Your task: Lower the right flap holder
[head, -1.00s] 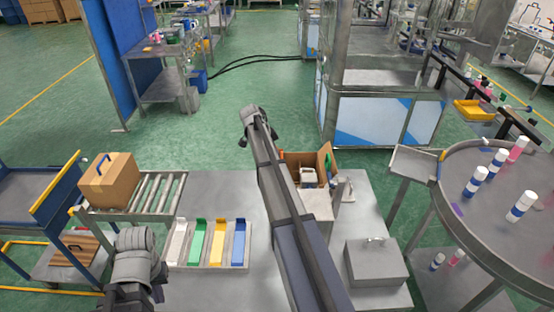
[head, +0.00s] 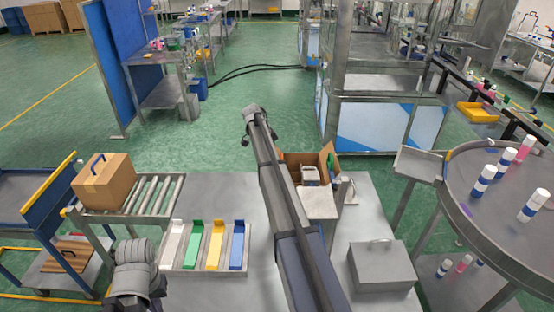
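An open carton (head: 295,160) stands behind my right arm near the middle of the steel table. Its right flap (head: 327,158) stands up, and its near flap (head: 317,203) slopes toward me. Something pale is inside the carton. A small grey metal part (head: 346,188) stands at the carton's right side and may be the right flap holder; its exact position is hard to tell. My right arm crosses the middle of the view and hides the carton's left part. My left arm shows at the lower left. Neither gripper's fingers can be seen.
A tray with white, green, yellow and blue holders (head: 205,245) lies left of my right arm. A grey metal box (head: 381,265) sits at the right of the table. A closed carton (head: 103,182) rests on a roller conveyor (head: 150,195). A round table (head: 480,190) bears several bottles.

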